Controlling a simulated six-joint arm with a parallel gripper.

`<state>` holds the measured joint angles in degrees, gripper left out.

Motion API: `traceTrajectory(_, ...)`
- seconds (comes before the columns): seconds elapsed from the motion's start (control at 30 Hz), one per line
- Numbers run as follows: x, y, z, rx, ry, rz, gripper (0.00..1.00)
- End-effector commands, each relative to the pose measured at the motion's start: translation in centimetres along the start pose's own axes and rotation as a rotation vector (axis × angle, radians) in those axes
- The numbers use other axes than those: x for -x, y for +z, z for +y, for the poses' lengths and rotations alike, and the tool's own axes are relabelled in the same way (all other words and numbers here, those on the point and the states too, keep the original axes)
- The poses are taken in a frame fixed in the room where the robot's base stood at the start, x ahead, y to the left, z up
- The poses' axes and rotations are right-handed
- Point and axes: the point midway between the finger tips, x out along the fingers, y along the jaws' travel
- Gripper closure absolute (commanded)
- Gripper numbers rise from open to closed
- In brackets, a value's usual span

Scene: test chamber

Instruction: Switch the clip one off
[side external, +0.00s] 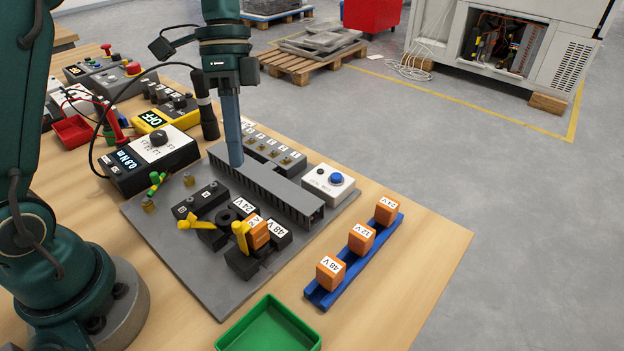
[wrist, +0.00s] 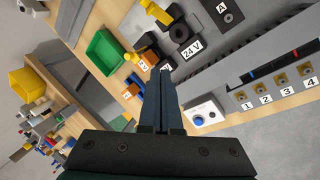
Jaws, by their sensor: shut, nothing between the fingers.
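My gripper (side external: 235,163) is shut and empty, pointing down over the long dark slotted duct on the grey board. In the wrist view, its closed fingers (wrist: 160,78) point toward the labelled blocks. I cannot tell for sure which device is the clip one. At the back left, red and dark wires run by a pale box (side external: 62,103), partly hidden by my arm. A yellow box (side external: 158,119) reads OFF. A black and white box (side external: 150,158) with a dial reads 0.8 Nm. My gripper is to the right of all these and touches none of them.
A white box with a blue button (side external: 328,184) stands right of the duct (side external: 270,185). Orange blocks (side external: 361,238) sit on a blue rail (side external: 345,270). A green tray (side external: 268,328) is in front. A red tray (side external: 73,132) is at left.

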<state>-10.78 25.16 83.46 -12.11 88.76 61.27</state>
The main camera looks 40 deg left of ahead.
Motion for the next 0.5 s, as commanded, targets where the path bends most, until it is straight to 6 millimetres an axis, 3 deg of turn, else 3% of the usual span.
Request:
traceTrajectory(0.3,-5.0,0.1,0.2,0.000,0.004,-0.003,1.00)
traceTrajectory(0.5,-5.7,-0.2,2.6,-0.002,-0.001,0.000,1.00)
